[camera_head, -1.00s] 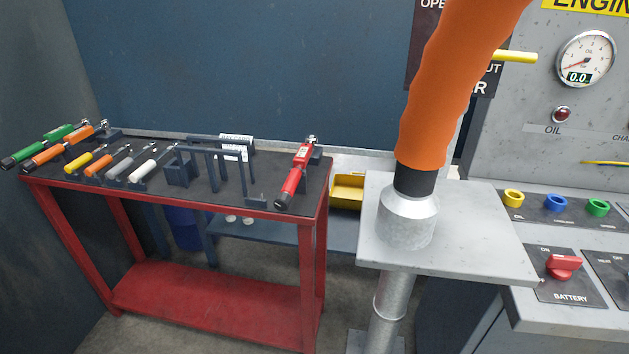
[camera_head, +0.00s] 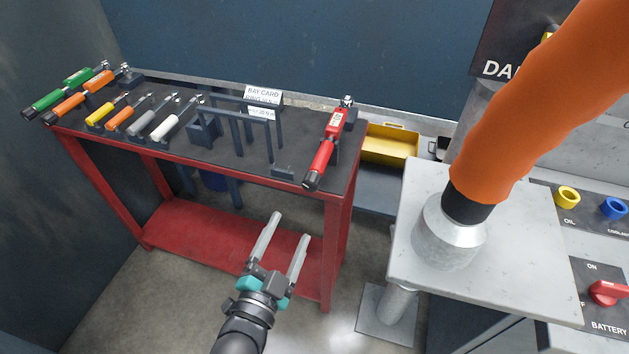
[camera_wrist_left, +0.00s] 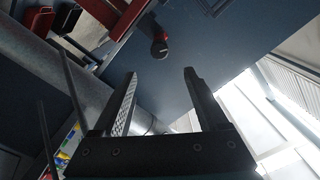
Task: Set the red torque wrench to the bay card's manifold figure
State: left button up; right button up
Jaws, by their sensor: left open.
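The red torque wrench (camera_head: 325,150) lies in a dark holder at the right end of the red cart's dark top (camera_head: 225,148), its handle pointing to the near edge. In the left wrist view a dark round end with some red (camera_wrist_left: 159,46) shows beyond the fingers, probably the wrench handle. The bay card (camera_head: 263,97) is a white card standing behind a dark frame; its heading is legible, its lower figures too small to read. My left gripper (camera_head: 284,232) is open and empty, in front of and below the cart top. It also shows in the left wrist view (camera_wrist_left: 158,90).
Green, orange, yellow, grey and white-handled tools (camera_head: 165,125) lie along the cart's left and middle. A grey pedestal table (camera_head: 535,255) with an orange hose (camera_head: 520,110) stands right of the cart. A yellow bin (camera_head: 390,145) sits behind. Floor before the cart is clear.

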aim_at(309, 187)
pick_arm(q)
jog(key=b+x, duration=0.1)
jog(key=x, duration=1.2)
jog(key=shift+w+f+b, duration=0.1)
jog(key=shift+w+b, duration=0.05)
jog(key=shift+b, duration=0.25)
grip_shut()
